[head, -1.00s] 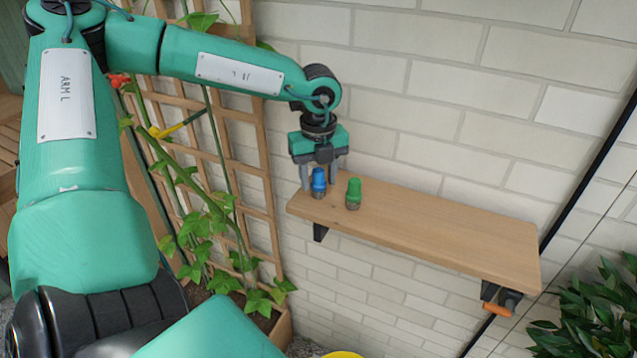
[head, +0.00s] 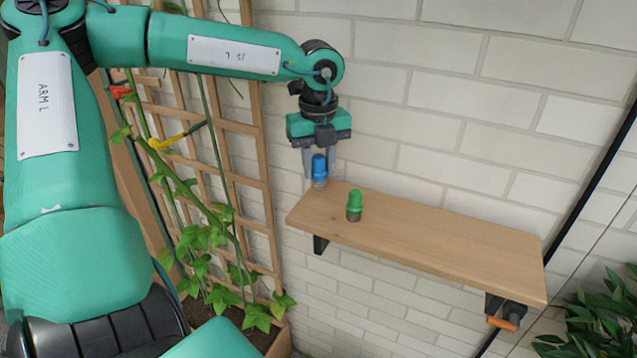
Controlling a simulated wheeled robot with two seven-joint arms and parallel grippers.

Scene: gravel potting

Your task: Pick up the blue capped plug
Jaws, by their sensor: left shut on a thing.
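The blue capped plug (head: 319,168) is upright between the fingers of my left gripper (head: 319,172), in the head view. My left gripper is shut on it and points down. The plug is at the left end of the wooden shelf (head: 440,236), and it appears lifted a little above the board. A green capped plug (head: 354,206) stands upright on the shelf, to the right of and nearer than the blue one, apart from the gripper. My right gripper is not in view.
A wooden trellis (head: 245,150) with a climbing plant stands left of the shelf. A white brick wall (head: 420,110) is behind it. An orange-handled tool (head: 502,323) hangs under the shelf's right end. Leafy plants (head: 590,325) are at lower right. The shelf's middle and right are clear.

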